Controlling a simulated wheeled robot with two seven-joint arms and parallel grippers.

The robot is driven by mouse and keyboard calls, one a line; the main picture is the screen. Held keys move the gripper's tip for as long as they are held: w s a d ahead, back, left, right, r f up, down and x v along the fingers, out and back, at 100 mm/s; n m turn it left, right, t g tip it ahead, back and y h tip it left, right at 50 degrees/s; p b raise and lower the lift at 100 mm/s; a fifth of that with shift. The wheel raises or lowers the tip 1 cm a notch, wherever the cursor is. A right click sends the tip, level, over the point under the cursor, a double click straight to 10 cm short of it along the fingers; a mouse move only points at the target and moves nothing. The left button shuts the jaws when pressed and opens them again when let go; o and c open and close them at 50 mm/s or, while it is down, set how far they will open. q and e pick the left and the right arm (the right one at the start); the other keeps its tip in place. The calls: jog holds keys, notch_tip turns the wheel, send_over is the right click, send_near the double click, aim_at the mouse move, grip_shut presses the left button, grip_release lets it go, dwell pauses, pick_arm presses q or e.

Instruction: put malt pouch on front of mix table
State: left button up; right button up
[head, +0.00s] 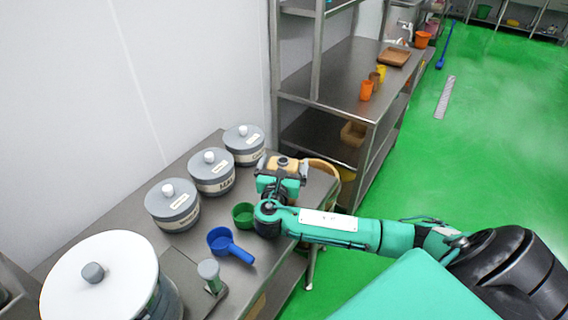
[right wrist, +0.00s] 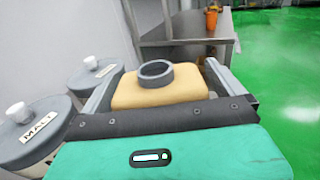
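A tan pouch with a dark grey ring-shaped spout (right wrist: 160,88) sits between the two fingers of my right gripper (right wrist: 165,85), which appear to press on its sides. No label shows on it. In the head view the pouch (head: 284,163) is at the far right end of the steel table (head: 140,217), with my right gripper (head: 282,172) around it. Whether its underside touches the table is hidden. A lidded grey canister marked MALT (head: 211,173) stands to the left of the gripper. My left gripper is not in view.
Two other grey canisters (head: 172,205) (head: 244,145) stand along the wall. A green cup (head: 243,215), a blue scoop (head: 229,244) and a large white-lidded pot (head: 105,280) are on the table. A tan round container (head: 324,168) is just beyond the gripper. Steel shelving (head: 335,80) stands behind.

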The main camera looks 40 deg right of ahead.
jog(key=shift+r, duration=0.15)
jog(key=b+v, duration=0.1)
jog(key=v, duration=1.1)
jog(key=shift+b, duration=0.4)
